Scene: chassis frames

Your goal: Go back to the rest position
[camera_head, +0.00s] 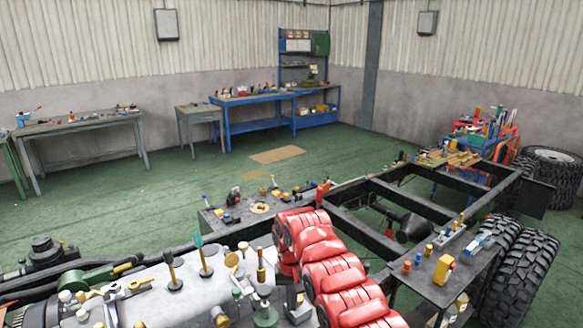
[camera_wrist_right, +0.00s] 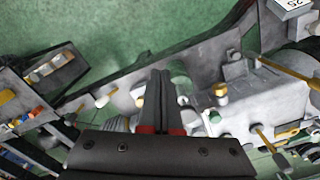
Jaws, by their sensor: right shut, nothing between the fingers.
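My right gripper (camera_wrist_right: 160,75) points up the wrist view from the dark palm along the bottom. Its two black fingers, with red at their base, lie together with nothing between them. In that view they hang over a grey rail (camera_wrist_right: 190,62) that runs diagonally, with green floor beyond. In the head view I cannot make out its fingertips clearly among the parts at bottom centre. My left gripper is not in view.
A grey engine-like block (camera_head: 140,300) with several fittings fills the bottom left. A dark chassis frame (camera_head: 440,195) stretches back right, near large tyres (camera_head: 520,270). A small table (camera_head: 440,295) holds loose parts. Workbenches (camera_head: 260,98) line the back wall. Green floor (camera_head: 120,215) is open between.

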